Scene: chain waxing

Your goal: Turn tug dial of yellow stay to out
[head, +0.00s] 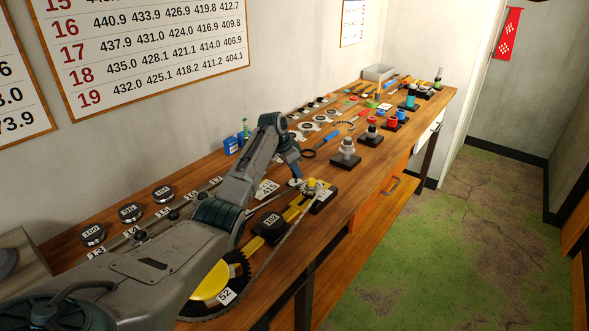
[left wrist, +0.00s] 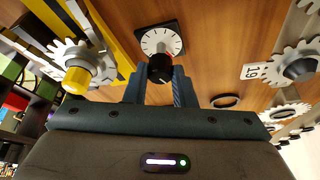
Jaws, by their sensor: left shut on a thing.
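The tug dial (left wrist: 160,40) is a round white face with dark tick marks on a black square base, with a black knob (left wrist: 160,68) at its near side. My left gripper (left wrist: 158,88) is shut on the black knob. In the head view my left gripper (head: 296,179) reaches down to the dial beside the yellow stay (head: 293,211). The yellow stay also shows in the left wrist view (left wrist: 112,38), left of the dial. The dial's markings are too small to read. My right gripper is not in view.
A toothed cog with a yellow cap (left wrist: 76,78) is by the stay. A cog tagged 19 (left wrist: 285,70) lies to the right in the wrist view. A large chainring tagged 52 (head: 222,285) stands near the bench front. Several tools and parts crowd the bench's far end.

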